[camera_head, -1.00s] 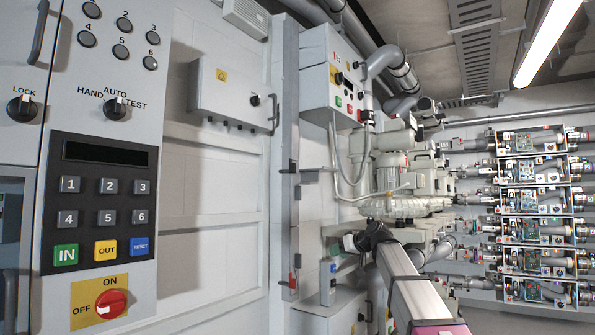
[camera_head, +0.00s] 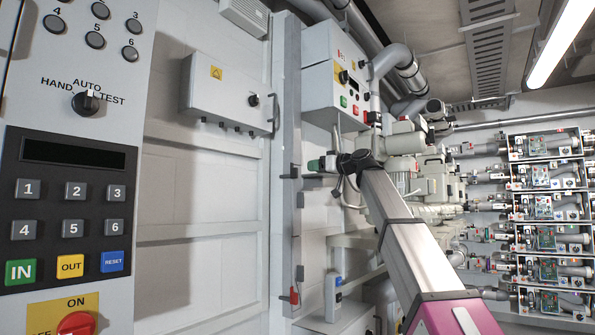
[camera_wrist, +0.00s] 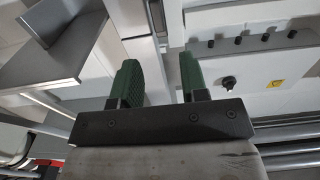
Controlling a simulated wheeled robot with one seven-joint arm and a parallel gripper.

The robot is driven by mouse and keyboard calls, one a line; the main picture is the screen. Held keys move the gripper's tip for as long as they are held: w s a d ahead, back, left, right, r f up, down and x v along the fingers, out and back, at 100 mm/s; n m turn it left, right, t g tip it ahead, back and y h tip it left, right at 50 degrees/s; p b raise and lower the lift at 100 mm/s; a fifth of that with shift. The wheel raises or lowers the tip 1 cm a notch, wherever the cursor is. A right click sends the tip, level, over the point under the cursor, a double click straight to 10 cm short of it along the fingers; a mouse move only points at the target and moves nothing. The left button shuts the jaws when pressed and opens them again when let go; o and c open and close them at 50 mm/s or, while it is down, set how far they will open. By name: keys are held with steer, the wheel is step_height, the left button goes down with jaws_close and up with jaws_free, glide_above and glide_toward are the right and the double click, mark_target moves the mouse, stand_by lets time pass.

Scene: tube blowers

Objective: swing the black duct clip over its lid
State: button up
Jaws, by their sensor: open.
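A narrow grey vertical duct (camera_head: 292,110) runs down the wall left of my gripper in the head view. A small black clip (camera_head: 289,171) sits at its side, about level with my gripper; whether it lies over the lid is too small to tell. My gripper (camera_head: 316,164), with green finger pads, is just right of the clip and apart from it. In the wrist view my gripper (camera_wrist: 160,80) is open, with nothing between its fingers. A grey upright strip with a dark part shows beyond the gap there; I cannot tell whether that is the clip.
A grey wall box (camera_head: 228,95) with a yellow label is left of the duct, and a control box (camera_head: 335,75) is above my gripper. A red-handled part (camera_head: 294,294) is low on the duct. Pale machinery (camera_head: 430,180) stands close on the right.

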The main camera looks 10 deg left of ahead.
mark_target(297, 169)
steer(key=x, duration=0.8)
steer(key=shift+w+a, duration=0.2)
steer(key=shift+a, duration=0.1)
jaws_close()
